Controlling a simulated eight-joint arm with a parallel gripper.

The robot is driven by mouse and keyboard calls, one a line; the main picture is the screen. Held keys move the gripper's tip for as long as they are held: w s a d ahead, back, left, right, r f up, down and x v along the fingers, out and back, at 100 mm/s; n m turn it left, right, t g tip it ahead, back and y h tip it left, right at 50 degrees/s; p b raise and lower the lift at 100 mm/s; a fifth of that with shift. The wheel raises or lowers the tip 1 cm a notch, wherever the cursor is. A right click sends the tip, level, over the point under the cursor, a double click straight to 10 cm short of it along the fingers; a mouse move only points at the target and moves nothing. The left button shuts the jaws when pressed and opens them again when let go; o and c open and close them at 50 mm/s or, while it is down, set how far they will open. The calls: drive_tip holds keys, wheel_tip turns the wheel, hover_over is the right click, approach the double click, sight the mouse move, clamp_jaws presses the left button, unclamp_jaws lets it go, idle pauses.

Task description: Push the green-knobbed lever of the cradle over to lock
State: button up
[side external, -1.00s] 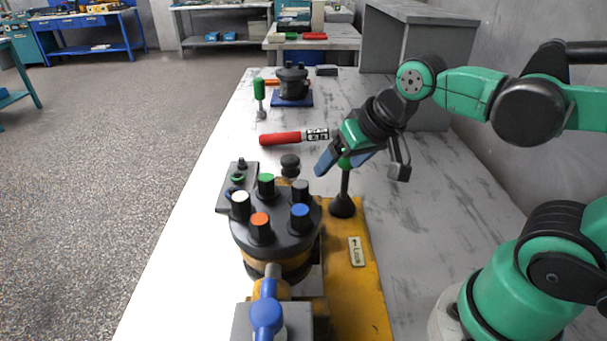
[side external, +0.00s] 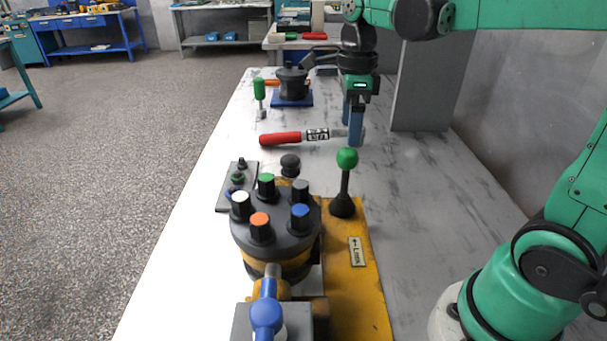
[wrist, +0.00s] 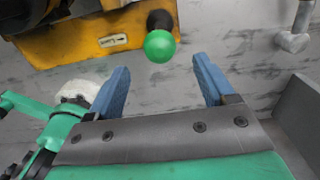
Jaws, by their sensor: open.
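The lever with its green knob (side external: 347,158) stands nearly upright on the yellow cradle (side external: 366,290), rising from a black boot. A label reading "Lock" with an arrow (side external: 357,251) lies on the cradle in front of it. The cradle holds a round motor (side external: 275,235) with several coloured caps. My gripper (side external: 355,138) is open, pointing down beyond the lever, with its blue fingers apart and nothing between them. In the wrist view my open fingers (wrist: 165,85) show with the green knob (wrist: 160,46) just past their tips, apart from them.
A red-handled tool (side external: 281,138) lies on the bench behind the motor, close to my fingers. A green-handled tool (side external: 259,92) and a dark part on a blue base (side external: 292,98) stand farther back.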

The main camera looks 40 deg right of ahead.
sight(347, 158)
drive_tip(key=shift+f, duration=3.5)
drive_tip(key=c, duration=0.8)
drive_tip(key=shift+w+d, duration=0.55)
drive_tip(key=shift+f, duration=0.1)
drive_tip(key=shift+w+d+f, duration=0.1)
drive_tip(key=shift+w+d, duration=0.4)
